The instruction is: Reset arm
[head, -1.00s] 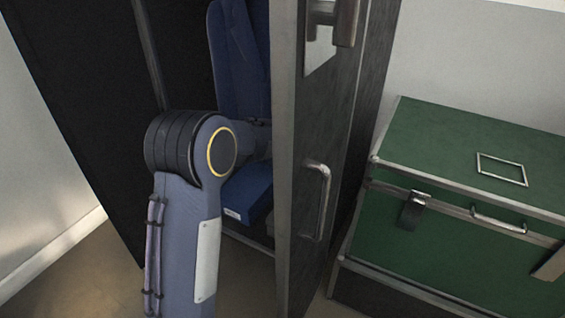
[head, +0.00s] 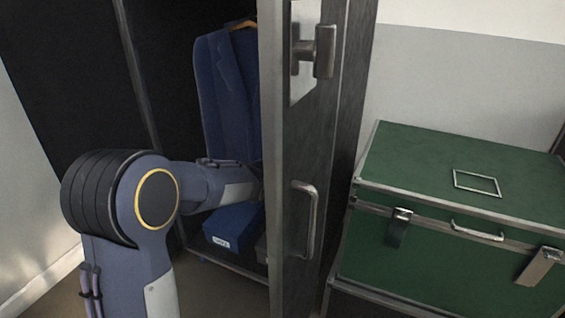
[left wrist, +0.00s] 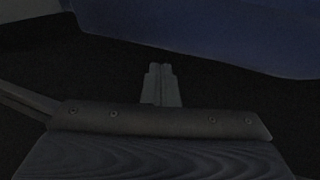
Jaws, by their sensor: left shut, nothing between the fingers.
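My left arm reaches into an open dark wardrobe (head: 163,95), and its far end passes behind the wardrobe door (head: 330,140). The left gripper is hidden in the head view. In the left wrist view its fingers (left wrist: 161,75) are together with nothing between them. They point into the dark interior, and a dark blue surface, probably cloth, (left wrist: 235,35) lies beyond them at the upper right. A blue suit jacket (head: 222,90) hangs from a hanger (head: 243,24) behind my forearm. My right gripper is in neither view.
The door, with a pull handle (head: 311,220) and a latch (head: 325,52), stands close to the right of my forearm. A blue labelled box (head: 235,225) lies on the wardrobe floor. A green trunk (head: 430,250) stands to the right.

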